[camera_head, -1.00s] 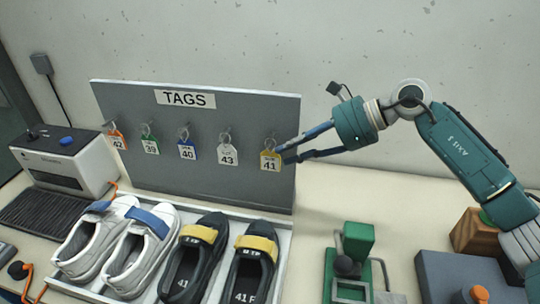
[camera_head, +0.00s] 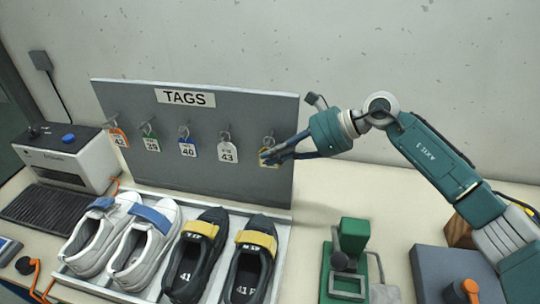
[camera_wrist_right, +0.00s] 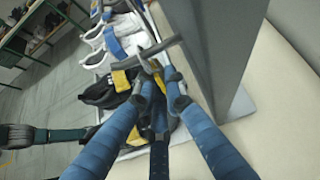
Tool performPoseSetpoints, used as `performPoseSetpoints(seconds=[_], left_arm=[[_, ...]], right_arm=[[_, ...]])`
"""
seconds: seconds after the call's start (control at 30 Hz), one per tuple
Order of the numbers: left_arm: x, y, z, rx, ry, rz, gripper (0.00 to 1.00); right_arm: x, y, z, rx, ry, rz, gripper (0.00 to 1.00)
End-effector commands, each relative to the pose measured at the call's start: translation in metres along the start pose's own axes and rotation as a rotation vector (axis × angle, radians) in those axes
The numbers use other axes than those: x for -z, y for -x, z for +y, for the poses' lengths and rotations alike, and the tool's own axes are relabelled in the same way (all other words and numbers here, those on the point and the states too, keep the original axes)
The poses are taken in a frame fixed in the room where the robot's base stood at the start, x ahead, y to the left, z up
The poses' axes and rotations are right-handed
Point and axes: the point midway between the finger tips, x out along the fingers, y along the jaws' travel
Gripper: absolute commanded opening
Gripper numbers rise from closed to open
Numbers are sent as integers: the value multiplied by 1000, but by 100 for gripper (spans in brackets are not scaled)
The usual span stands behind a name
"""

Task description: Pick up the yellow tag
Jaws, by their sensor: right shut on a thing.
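The yellow tag (camera_head: 264,163) hangs at the right end of the grey TAGS board (camera_head: 230,110), and its face is mostly hidden by my fingers. My right gripper (camera_head: 268,156) reaches in from the right and is shut on the tag, close in front of the board. In the right wrist view, the fingers (camera_wrist_right: 165,92) close together around a yellow edge (camera_wrist_right: 160,80), near the metal hook. My left gripper is not in view.
Other tags hang to the left: white (camera_head: 228,152), blue (camera_head: 188,148), green (camera_head: 151,142) and orange (camera_head: 119,136). A tray (camera_head: 148,295) below holds white and black shoes. A green press (camera_head: 350,245) stands right, a printer (camera_head: 65,155) left.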

Motion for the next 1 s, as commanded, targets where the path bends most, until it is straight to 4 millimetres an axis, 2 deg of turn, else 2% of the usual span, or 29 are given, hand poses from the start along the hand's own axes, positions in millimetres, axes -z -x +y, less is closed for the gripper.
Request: performPoseSetpoints(seconds=[0.17,0.33,0.47,0.67,1.0], left_arm=[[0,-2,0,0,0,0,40],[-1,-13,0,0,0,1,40],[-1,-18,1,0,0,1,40],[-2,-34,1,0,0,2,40],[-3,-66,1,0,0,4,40]], right_arm=[[-2,1,0,1,1,0,0],[-11,7,-1,3,3,-2,0],[-10,8,14,0,4,1,0],[-8,7,50,0,5,0,0],[-8,6,135,0,6,0,0]])
